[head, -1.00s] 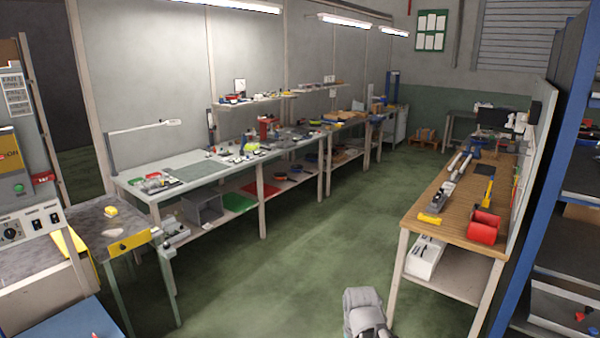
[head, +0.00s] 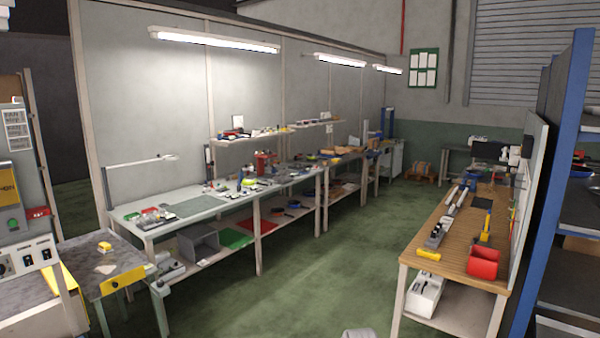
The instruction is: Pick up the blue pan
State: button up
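I cannot make out the blue pan for certain. A dark, round, bowl-like thing (head: 582,172) with a bluish tint sits on the right rack, cut by the picture's edge. Small dark and blue things (head: 294,204) lie on the lower shelf of the long bench, too small to name. Only a grey piece of my arm (head: 359,333) shows at the bottom edge. My gripper's fingers are not in view.
A long bench (head: 187,208) runs along the left wall. A wooden workbench (head: 452,255) with a red bin (head: 484,263) stands at right, before a blue-posted rack (head: 551,190). A machine and small table (head: 118,262) stand at left. The green floor (head: 330,285) between is clear.

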aim_at(299, 205)
jog(key=i, duration=6.25)
jog(key=z, duration=0.1)
